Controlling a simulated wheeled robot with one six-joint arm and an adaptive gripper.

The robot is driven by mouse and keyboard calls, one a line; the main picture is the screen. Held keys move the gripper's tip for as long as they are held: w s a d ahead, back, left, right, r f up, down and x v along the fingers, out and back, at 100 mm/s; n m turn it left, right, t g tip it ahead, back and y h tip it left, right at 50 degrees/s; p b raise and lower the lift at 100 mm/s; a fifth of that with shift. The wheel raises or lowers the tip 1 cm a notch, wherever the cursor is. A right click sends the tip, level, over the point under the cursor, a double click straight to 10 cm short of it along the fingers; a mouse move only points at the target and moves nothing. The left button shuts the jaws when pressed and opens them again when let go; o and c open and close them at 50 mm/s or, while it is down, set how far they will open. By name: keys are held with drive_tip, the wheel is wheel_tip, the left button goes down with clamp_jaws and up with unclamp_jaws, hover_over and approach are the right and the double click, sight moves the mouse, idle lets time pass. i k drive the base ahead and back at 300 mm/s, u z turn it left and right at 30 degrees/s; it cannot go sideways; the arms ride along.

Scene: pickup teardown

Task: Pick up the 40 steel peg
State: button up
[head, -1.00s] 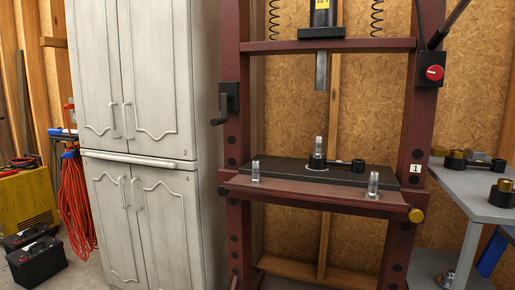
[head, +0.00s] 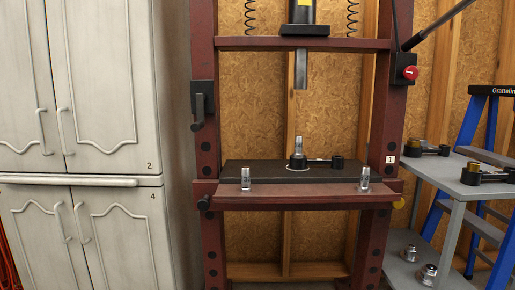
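Three steel pegs show at the press. One steel peg (head: 299,146) stands upright at the big end of a dark connecting rod (head: 320,162) on the black press plate (head: 250,171). A second peg (head: 245,179) stands at the front left of the press bed, and a third peg (head: 365,179) at the front right. Two more shiny metal parts (head: 409,254) (head: 428,274) are on the lower shelf of the grey table at right. No size marking is readable, so I cannot tell which peg is the 40. My gripper is not in view.
The dark red press frame (head: 204,130) stands ahead, its ram (head: 301,70) above the plate. White cabinets (head: 100,150) are at left. The grey table (head: 475,180) at right holds more dark rods. A blue ladder (head: 487,110) stands behind it.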

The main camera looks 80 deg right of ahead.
sight(298, 153)
drive_tip(key=i, duration=0.75)
drive_tip(key=z, duration=2.25)
